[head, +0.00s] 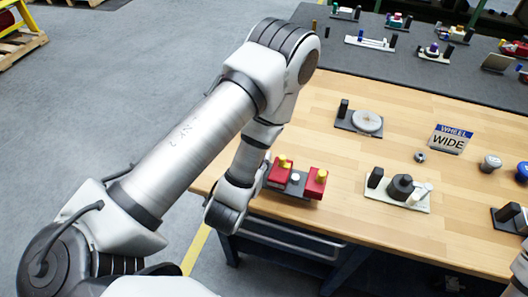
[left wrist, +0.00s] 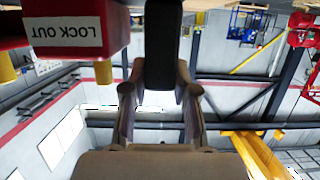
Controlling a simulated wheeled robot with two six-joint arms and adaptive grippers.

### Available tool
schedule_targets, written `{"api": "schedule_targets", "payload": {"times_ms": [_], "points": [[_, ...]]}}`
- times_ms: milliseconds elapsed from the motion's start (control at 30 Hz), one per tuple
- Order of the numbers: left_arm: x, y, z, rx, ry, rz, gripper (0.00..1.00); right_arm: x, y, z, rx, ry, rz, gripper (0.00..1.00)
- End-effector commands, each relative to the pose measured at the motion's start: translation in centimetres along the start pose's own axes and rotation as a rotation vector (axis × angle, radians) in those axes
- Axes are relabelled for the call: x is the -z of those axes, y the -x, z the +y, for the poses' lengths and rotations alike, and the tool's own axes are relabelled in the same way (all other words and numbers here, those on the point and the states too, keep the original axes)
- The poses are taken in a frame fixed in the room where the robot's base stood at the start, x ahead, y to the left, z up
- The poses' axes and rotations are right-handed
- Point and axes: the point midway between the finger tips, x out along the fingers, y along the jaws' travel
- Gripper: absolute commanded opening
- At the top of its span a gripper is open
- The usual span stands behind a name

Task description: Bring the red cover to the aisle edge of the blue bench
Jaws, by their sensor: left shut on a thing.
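A dark fixture (head: 296,187) carries two red blocks with yellow knobs, the left one (head: 280,172) and the right one (head: 315,184), and a white knob between them. It sits at the left front of a wood-topped bench (head: 300,125) with a dark blue frame. In the left wrist view a red cover (left wrist: 75,32) reads LOCK OUT upside down, with a yellow peg beneath it. My left gripper (left wrist: 160,75) is shut on a black post (left wrist: 162,40) beside the red cover. In the head view its fingers are hidden behind my wrist.
A pale fixture with black posts (head: 397,195), a round-plate fixture (head: 361,121), a WHEEL WIDE sign (head: 449,139) and small knobs stand to the right. A dark mat at the back holds several fixtures. Grey floor (head: 110,95) lies open on the left.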

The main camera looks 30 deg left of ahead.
Motion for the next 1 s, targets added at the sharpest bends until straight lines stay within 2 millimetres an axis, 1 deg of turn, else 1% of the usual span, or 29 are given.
{"api": "schedule_targets", "payload": {"times_ms": [33,100,200,367,400,433,533,567,700,800,1000], "points": [[-1.1,-1.9,-0.7,0.008,0.011,0.010,0.00,0.0,-3.1,0.0,0.000,0.000,0.000,0.40],[-0.7,-3.2,-1.2,0.005,0.008,0.009,0.00,0.0,-4.8,0.0,0.000,0.000,0.000,0.40],[-0.3,-4.6,-1.7,0.003,0.007,0.008,0.00,0.0,-7.0,0.0,0.000,0.000,0.000,0.40],[0.5,-7.1,-2.7,0.001,0.006,0.008,0.00,0.0,-10.0,0.1,0.000,0.000,0.000,0.40],[1.5,-7.4,-2.9,0.000,0.004,0.004,0.00,0.0,-8.9,0.1,0.000,0.000,-0.001,0.40],[1.9,-7.8,-3.1,0.000,0.004,0.003,0.00,-0.1,-8.2,0.1,0.000,0.000,-0.001,0.40],[2.0,-8.9,-3.5,-0.001,0.000,0.001,0.00,0.1,-7.8,0.1,0.000,0.000,0.002,0.40],[1.8,-9.2,-3.6,-0.001,-0.001,0.001,0.00,0.1,-7.7,0.1,0.000,0.000,0.002,0.40],[-0.4,-9.8,-3.6,-0.002,-0.004,-0.005,0.00,0.0,-7.2,0.1,0.000,0.000,0.000,0.40],[-1.4,-10.2,-3.6,-0.002,-0.004,-0.002,0.00,0.0,-7.0,0.1,0.000,0.000,0.000,0.40],[-1.6,-10.2,-3.6,-0.002,-0.002,0.000,0.00,0.0,-7.1,0.1,0.000,0.000,0.000,0.40]]}}
